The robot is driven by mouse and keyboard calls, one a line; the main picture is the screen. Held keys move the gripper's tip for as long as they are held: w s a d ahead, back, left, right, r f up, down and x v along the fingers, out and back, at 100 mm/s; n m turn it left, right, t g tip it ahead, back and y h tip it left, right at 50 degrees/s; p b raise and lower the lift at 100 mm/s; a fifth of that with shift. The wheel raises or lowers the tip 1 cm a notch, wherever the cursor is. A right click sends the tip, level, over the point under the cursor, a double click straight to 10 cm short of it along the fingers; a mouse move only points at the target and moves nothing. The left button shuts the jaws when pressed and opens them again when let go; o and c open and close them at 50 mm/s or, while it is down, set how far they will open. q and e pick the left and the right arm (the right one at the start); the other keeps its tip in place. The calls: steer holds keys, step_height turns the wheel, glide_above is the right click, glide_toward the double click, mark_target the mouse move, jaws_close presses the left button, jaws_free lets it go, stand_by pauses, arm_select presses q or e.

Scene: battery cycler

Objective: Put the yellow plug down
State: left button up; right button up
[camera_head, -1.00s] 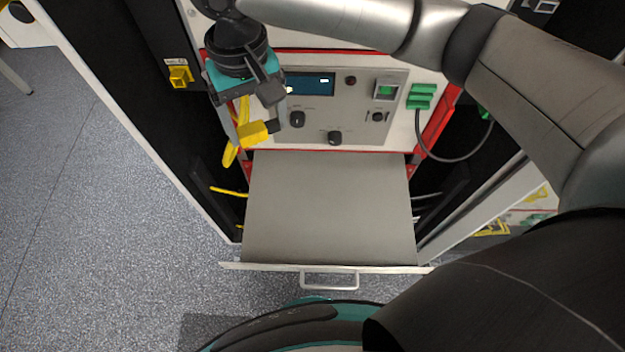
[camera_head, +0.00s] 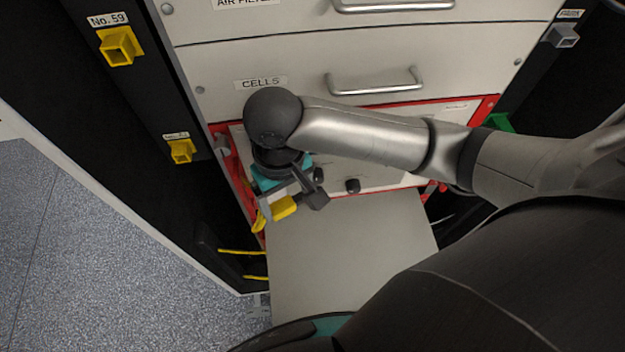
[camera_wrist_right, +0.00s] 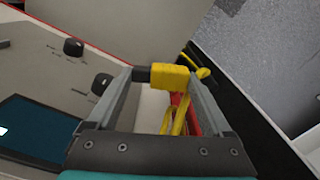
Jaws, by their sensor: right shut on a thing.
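The yellow plug (camera_head: 284,208) is held between the fingers of my right gripper (camera_head: 294,205), near the back left of the pulled-out grey shelf (camera_head: 345,245). The wrist view shows the plug (camera_wrist_right: 169,77) between the two fingertips, with its yellow cable hanging behind it. I cannot tell whether the plug touches the shelf. My right gripper is shut on the plug. My left gripper is not in view.
The bare shelf has free room in front of the plug. Behind it is the cycler's panel with black knobs (camera_head: 352,186). Drawers with handles (camera_head: 375,82) are above. Yellow sockets (camera_head: 119,46) sit on the black post at left.

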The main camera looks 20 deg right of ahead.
steer(key=b, duration=0.6)
glide_above(294, 242)
step_height(294, 242, down, 16)
steer(key=shift+r, duration=0.2)
step_height(294, 242, down, 4)
steer(key=shift+f+b, duration=0.2)
steer(key=shift+b, duration=0.4)
steer(key=shift+r, duration=0.1)
steer(key=o, duration=1.2)
steer(key=shift+c, duration=0.2)
